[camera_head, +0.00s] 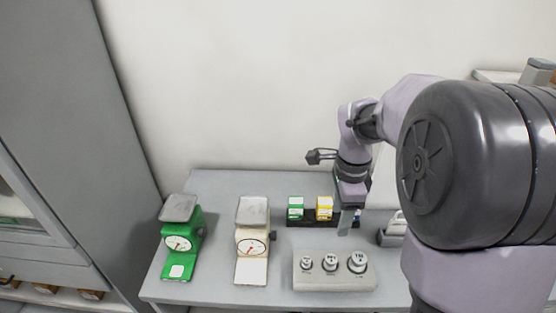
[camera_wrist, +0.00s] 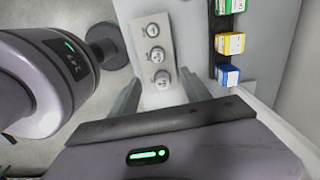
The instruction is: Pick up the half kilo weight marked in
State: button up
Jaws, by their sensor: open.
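Three round metal weights stand in a row in a pale block (camera_head: 334,284) at the front of the table. In the head view they grow from left to right: a small weight (camera_head: 306,262), a middle weight (camera_head: 330,261) and a large weight (camera_head: 357,262). The wrist view shows them in a line too, with weights (camera_wrist: 153,30), (camera_wrist: 157,54) and the nearest weight (camera_wrist: 162,79). Their markings are too small to read. My gripper (camera_head: 347,225) is above the table behind the block. Its open, empty fingers (camera_wrist: 165,92) show in the wrist view, apart from the weights.
A green scale (camera_head: 180,240) and a cream scale (camera_head: 252,240) stand on the left of the grey table (camera_head: 215,290). A dark tray (camera_head: 310,222) at the back holds a green box (camera_head: 295,208), a yellow box (camera_head: 324,208) and a blue box (camera_wrist: 228,76). A grey object (camera_head: 392,232) stands right.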

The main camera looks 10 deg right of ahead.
notch_tip(320, 180, down, 5)
jog(key=s+b, duration=0.1)
jog(key=b, duration=0.4)
send_over(331, 258)
jog(key=f, duration=0.7)
jog(key=shift+s+f, duration=0.25)
jog(key=f, duration=0.2)
jog(key=f+b, duration=0.1)
jog(key=f, duration=0.1)
jog(key=shift+w+f, duration=0.2)
jog(key=shift+f, duration=0.2)
jog(key=shift+r, duration=0.15)
jog(key=shift+c, duration=0.9)
grip_shut()
